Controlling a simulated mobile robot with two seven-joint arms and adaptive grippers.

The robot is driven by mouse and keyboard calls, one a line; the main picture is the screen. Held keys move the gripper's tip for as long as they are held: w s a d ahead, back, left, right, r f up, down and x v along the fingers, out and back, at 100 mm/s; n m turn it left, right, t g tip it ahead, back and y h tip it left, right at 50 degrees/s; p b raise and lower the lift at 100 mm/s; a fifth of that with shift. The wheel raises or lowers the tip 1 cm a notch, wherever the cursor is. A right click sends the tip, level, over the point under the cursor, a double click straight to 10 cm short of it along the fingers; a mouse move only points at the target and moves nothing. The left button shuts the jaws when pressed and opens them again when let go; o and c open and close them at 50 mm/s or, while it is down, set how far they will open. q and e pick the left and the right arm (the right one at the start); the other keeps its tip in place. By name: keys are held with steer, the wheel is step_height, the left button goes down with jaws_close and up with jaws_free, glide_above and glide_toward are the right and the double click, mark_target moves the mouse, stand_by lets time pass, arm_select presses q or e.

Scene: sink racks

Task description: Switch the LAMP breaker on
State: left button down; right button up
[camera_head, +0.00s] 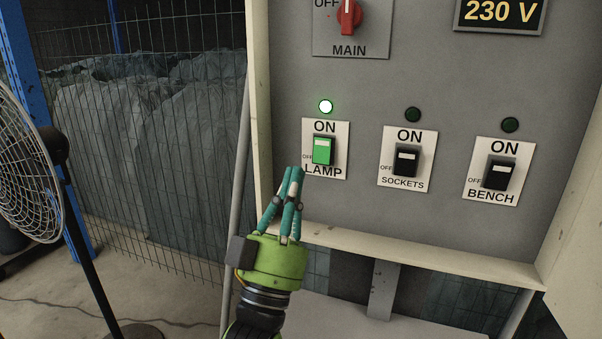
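The LAMP breaker (323,150) is a green rocker on a white plate, set at the left of a row in the grey panel. My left gripper (294,172) points up just below and left of the LAMP plate. Its teal fingers are close together with nothing seen between them, and its tips overlap the plate's lower left edge in the picture. Whether it touches the panel I cannot tell. My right gripper is not in view.
The SOCKETS breaker (406,160) and BENCH breaker (498,173) are black, with dark lights above. A red MAIN knob (349,16) is higher up. The cabinet's cream frame (420,256) juts out below and left. A fan (28,165) and wire fence (150,150) stand left.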

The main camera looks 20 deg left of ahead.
arm_select(q)
steer(key=v, duration=0.1)
steer(key=b+v, duration=0.1)
steer(key=v, duration=0.1)
steer(key=b+v, duration=0.1)
steer(key=shift+w+a+f, duration=0.1)
steer(key=shift+f, duration=0.5)
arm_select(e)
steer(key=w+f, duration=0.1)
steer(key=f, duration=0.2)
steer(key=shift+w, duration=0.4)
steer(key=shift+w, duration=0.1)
